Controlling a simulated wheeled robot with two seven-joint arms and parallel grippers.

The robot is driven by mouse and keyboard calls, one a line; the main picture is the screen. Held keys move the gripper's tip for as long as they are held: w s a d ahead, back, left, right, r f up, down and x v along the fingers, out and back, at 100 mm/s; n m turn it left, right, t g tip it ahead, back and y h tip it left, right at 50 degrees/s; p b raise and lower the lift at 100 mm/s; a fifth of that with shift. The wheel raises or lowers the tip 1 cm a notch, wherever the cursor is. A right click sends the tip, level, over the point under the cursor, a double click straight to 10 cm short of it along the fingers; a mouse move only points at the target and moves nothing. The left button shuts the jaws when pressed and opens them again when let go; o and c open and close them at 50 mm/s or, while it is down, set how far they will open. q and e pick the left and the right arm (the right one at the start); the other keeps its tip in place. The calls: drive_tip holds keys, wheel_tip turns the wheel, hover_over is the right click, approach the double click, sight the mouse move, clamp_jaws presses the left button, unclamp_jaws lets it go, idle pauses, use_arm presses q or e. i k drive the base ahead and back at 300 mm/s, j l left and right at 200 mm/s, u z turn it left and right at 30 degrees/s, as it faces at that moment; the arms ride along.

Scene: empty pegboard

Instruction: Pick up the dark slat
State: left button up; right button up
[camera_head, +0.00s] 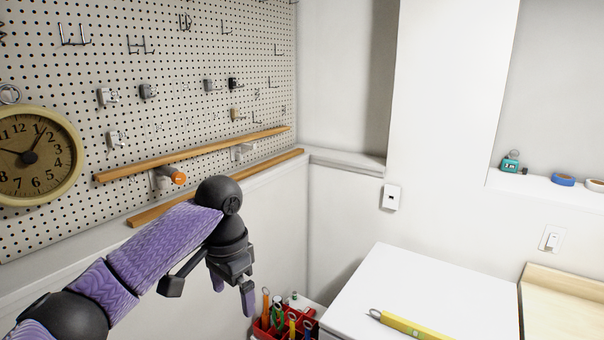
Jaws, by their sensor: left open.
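My left gripper (232,287) hangs pointing down near the lower middle, its fingers apart with nothing seen between them. Two long brown wooden slats show at the pegboard: an upper slat (190,155) across the board, and a lower slat (270,167) along the ledge at its foot. Neither looks plainly dark, so I cannot tell which is the dark slat. My left arm passes in front of part of the lower slat. The gripper is apart from both, lower in the picture. My right gripper is out of view.
A red bin (260,330) of tools stands right of my gripper, low in the picture. A white worktop (440,275) carries a yellow tool (405,325). The pegboard (200,40) holds hooks and a round clock (28,158). A teal tape measure (510,162) sits on a shelf.

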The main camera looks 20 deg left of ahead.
sight(142, 218)
drive_tip(key=i+j+z, duration=0.15)
drive_tip(key=z, duration=2.7)
drive_tip(key=j+z, duration=0.1)
drive_tip(key=z, duration=0.3)
drive_tip(key=k+j+z, duration=0.1)
drive_tip(key=z, duration=0.3)
drive_tip(key=j+z, duration=0.1)
drive_tip(key=z, duration=0.25)
drive_tip(key=k+z, duration=0.1)
drive_tip(key=z, duration=0.3)
drive_tip(key=k+j+u, duration=0.3)
drive_tip(key=k, duration=0.15)
drive_tip(key=k+j+u, duration=0.3)
drive_tip(key=k, duration=0.2)
drive_tip(key=u, duration=0.5)
drive_tip(key=k+j+u, duration=0.1)
drive_tip(key=u, duration=0.9)
drive_tip(key=j+u, duration=0.15)
drive_tip(key=u, duration=0.35)
drive_tip(key=j+u, duration=0.1)
drive_tip(key=u, duration=0.4)
drive_tip(key=j+u, duration=0.1)
drive_tip(key=u, duration=0.4)
drive_tip(key=i+j+u, duration=0.15)
drive_tip(key=u, duration=0.2)
drive_tip(key=i+j+u, duration=0.15)
drive_tip(key=u, duration=0.2)
drive_tip(key=i+u, duration=0.2)
drive_tip(key=u, duration=0.15)
drive_tip(key=j, duration=0.1)
